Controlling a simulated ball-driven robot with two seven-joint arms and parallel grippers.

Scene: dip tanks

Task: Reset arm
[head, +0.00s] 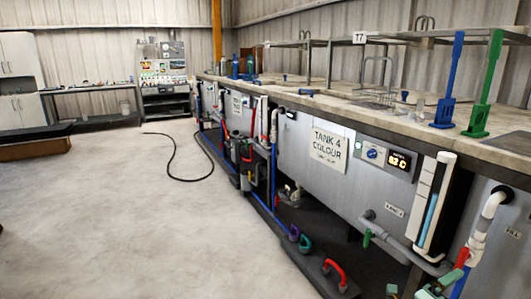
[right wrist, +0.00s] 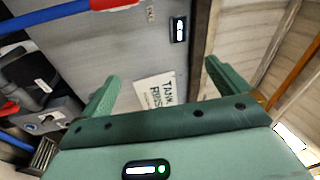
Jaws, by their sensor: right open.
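My right gripper (right wrist: 160,72) shows in the right wrist view with its two green fingers spread apart. Nothing is between them except the view of a grey tank front (right wrist: 130,45) behind. A white sign (right wrist: 155,92) reading "TANK" and partly hidden by the gripper shows between the fingers. My left gripper is not in view.
A row of tanks with a "TANK 4 COLOUR" sign (head: 328,145) runs along the right, with pipes and valves low on its front. A black hose (head: 180,178) lies on the floor. A bench (head: 90,88) stands at the back. The left floor is mostly clear.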

